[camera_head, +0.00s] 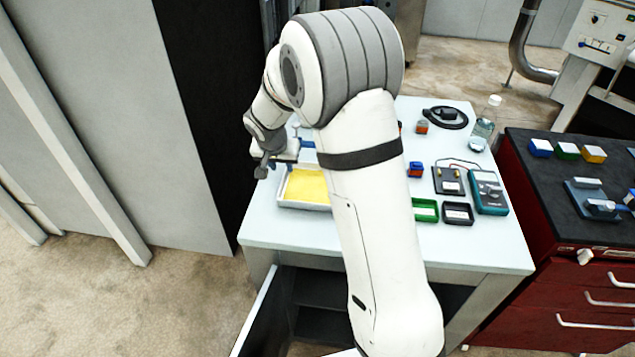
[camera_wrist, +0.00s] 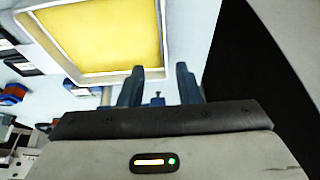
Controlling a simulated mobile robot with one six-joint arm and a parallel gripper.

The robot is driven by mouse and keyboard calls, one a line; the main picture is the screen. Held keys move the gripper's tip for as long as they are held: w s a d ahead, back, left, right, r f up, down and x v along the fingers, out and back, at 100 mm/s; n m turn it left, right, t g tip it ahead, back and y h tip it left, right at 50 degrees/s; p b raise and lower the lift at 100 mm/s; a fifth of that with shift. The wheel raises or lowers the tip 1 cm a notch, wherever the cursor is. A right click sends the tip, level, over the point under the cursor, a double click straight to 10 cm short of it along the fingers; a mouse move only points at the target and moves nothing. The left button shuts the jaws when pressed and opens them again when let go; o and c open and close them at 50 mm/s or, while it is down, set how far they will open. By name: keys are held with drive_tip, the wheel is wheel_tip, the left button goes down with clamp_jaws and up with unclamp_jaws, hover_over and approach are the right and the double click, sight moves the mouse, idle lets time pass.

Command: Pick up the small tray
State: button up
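A shallow white tray (camera_head: 305,206) with a yellow inside lies at the left of the pale table. In the wrist view the tray (camera_wrist: 172,30) fills much of the upper part. My gripper (camera_wrist: 158,72) is open, with two dark blue fingers apart at the tray's nearest corner. I cannot tell whether the fingers touch the rim. A small green tray (camera_head: 425,216) and a small black tray (camera_head: 458,220) sit further right on the table, beside my arm. My arm hides the middle of the table.
A teal multimeter (camera_head: 488,192), a black cable coil (camera_head: 446,117) and a clear bottle (camera_head: 485,122) stand on the right of the table (camera_head: 480,250). A red cabinet (camera_head: 530,280) with coloured blocks adjoins on the right. A dark panel (camera_head: 205,110) stands close on the left.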

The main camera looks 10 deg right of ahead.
sight(283, 179)
drive_tip(key=shift+a+p+x, duration=0.15)
drive_tip(key=shift+p+x, duration=0.15)
drive_tip(key=shift+x, duration=1)
drive_tip(key=shift+a+p+x, duration=0.2)
drive_tip(key=shift+p+x, duration=0.15)
drive_tip(key=shift+x, duration=0.95)
drive_tip(key=shift+a+p+x, duration=0.15)
drive_tip(key=shift+p+x, duration=0.15)
drive_tip(key=shift+x, duration=1)
drive_tip(key=shift+c, duration=0.4)
clamp_jaws()
